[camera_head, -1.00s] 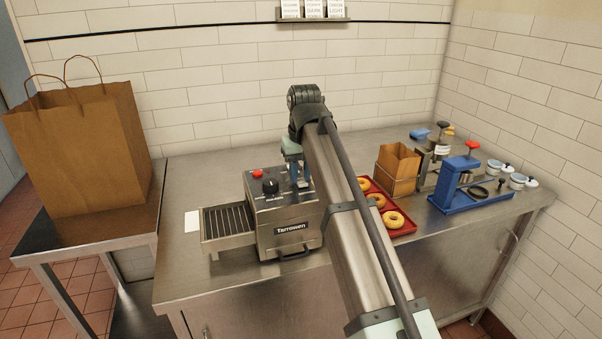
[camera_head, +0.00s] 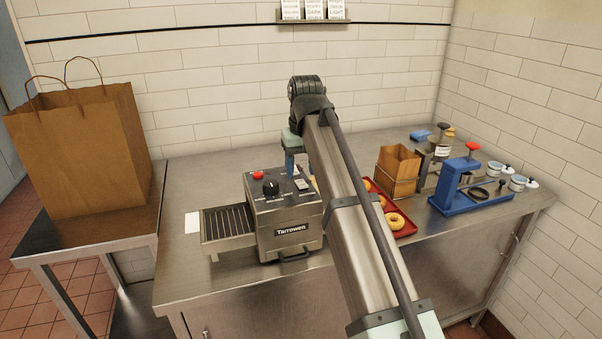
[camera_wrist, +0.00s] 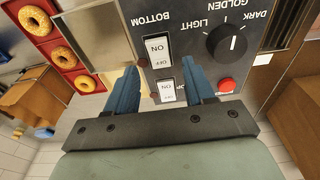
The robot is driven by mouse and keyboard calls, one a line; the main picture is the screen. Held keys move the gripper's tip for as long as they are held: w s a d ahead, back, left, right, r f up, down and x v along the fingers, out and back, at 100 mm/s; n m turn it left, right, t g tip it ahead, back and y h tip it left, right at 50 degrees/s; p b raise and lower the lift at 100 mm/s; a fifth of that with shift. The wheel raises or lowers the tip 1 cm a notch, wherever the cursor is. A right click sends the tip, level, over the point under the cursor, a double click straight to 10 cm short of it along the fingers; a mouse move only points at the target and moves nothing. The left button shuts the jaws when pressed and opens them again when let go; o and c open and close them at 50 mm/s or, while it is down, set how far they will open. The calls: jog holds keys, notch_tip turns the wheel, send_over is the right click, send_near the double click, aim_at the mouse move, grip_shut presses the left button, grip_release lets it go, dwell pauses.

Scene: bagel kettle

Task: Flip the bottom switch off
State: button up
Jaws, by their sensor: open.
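The bottom switch (camera_wrist: 158,52) is a white rocker with ON and OFF marks, beside the word BOTTOM on the toaster's dark panel in the wrist view. It also shows near the panel's front right in the head view (camera_head: 303,184). A second, similar rocker (camera_wrist: 168,92) lies closer to my gripper's body. My gripper (camera_wrist: 160,74) is open and empty, its blue fingers on either side of the rockers; I cannot tell whether they touch the panel. In the head view my gripper (camera_head: 289,164) is over the toaster's back right. Which way the rockers are tilted is unclear.
The steel toaster (camera_head: 290,242) has a dial (camera_head: 271,188) and a red button (camera_head: 258,175) left of the switches. A red tray (camera_head: 408,232) of bagels stands right of it, partly behind my arm. A blue press (camera_head: 458,185) stands farther right.

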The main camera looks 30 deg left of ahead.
aim_at(303, 185)
notch_tip(303, 185, up, 11)
jog(key=s+d, duration=0.1)
jog(key=shift+r, duration=0.15)
dwell(0.6)
